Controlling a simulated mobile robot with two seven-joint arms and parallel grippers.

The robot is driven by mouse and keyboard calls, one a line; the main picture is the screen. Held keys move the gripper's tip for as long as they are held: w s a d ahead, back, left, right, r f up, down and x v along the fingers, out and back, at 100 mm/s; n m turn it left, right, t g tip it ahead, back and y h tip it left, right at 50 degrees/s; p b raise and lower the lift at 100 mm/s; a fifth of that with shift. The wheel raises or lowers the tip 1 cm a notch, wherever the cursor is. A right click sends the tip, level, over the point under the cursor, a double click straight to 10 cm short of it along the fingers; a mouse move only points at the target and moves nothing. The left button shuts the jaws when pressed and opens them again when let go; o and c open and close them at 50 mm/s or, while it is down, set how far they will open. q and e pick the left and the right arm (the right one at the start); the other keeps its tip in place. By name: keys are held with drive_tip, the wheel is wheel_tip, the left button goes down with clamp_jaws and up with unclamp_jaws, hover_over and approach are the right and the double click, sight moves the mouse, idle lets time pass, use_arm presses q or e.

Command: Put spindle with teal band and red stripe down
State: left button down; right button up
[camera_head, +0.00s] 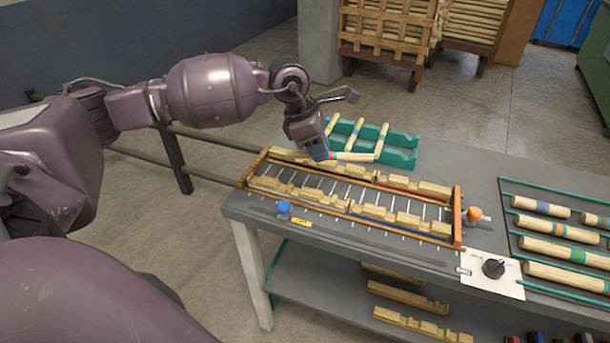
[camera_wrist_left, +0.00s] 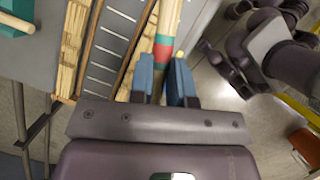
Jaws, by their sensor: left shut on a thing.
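The spindle with teal band and red stripe (camera_head: 355,156) is pale wood. My left gripper (camera_head: 321,153) is shut on it near its banded end, and the spindle points right, along the back of the wooden-railed fixture. In the left wrist view the spindle (camera_wrist_left: 168,22) runs between the blue fingers of my left gripper (camera_wrist_left: 162,78), with the red stripe and teal band just beyond the fingers. I cannot tell whether it touches anything below. My right gripper is in neither view.
The fixture (camera_head: 458,215) carries notched wood blocks, with a blue knob (camera_head: 284,208) and an orange knob (camera_head: 474,213). Banded spindles (camera_head: 555,249) lie on a green-railed rack at right. A black dial (camera_head: 493,268) sits in front.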

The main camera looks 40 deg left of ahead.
use_arm(q)
drive_tip(key=w+a+r+n+t+y, duration=0.2)
drive_tip(key=w+a+r+n+y, duration=0.4)
drive_tip(key=n, duration=0.7)
drive_tip(key=shift+n+h, duration=0.5)
drive_tip(key=shift+n, duration=0.3)
drive_tip(key=shift+s+a+f, duration=0.25)
drive_tip(key=shift+s+f, duration=0.05)
drive_tip(key=shift+f, duration=2.85)
drive_tip(key=shift+s+a+f, duration=0.2)
drive_tip(key=shift+s+f, duration=0.15)
drive_tip(key=shift+f, duration=2.8)
drive_tip(key=shift+s+a+f, duration=0.25)
drive_tip(key=shift+s+f, duration=0.05)
drive_tip(key=shift+f, duration=2.85)
drive_tip(key=shift+f, duration=0.15)
drive_tip(key=c, duration=1.1)
unclamp_jaws()
